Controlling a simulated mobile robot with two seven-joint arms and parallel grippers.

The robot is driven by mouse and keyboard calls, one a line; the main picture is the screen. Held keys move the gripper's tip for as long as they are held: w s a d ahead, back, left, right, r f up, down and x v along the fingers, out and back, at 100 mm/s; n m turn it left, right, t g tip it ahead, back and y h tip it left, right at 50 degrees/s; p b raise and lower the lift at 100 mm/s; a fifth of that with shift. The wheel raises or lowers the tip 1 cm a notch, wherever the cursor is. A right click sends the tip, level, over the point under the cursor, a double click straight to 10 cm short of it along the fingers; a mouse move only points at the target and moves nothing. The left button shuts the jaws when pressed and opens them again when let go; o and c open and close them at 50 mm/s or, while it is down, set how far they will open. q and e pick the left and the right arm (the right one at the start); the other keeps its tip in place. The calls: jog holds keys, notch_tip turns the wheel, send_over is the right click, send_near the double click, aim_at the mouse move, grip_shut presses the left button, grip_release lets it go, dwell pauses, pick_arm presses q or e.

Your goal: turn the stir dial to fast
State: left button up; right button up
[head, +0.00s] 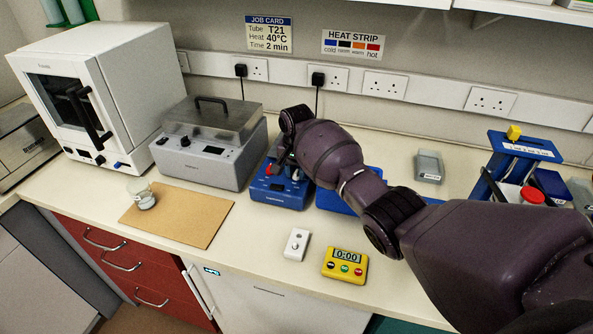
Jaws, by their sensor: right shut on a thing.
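The blue stirrer unit (277,196) stands on the bench in the middle of the head view, with a small display on its front. My right arm reaches in from the right, and its gripper (293,172) points down at the top of this unit. The gripper is shut on what seems to be the stir dial, which is mostly hidden by the fingers and wrist. The dial's marks and setting are too small and covered to read. A red part shows at the left of the unit's top. My left gripper is out of view.
A grey lidded bath (213,160) and a white oven (120,75) stand to the left. A brown board (190,220) holds a small glass jar (141,194). A white remote (296,243) and yellow timer (345,265) lie in front. A blue rack (520,150) stands right.

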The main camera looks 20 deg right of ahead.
aim_at(296, 171)
dwell(0.3)
jog(key=o, duration=0.9)
notch_tip(296, 171, up, 10)
jog(key=shift+f+b, duration=0.2)
jog(key=shift+b, duration=0.15)
jog(key=shift+r, duration=0.65)
jog(key=shift+f, duration=0.1)
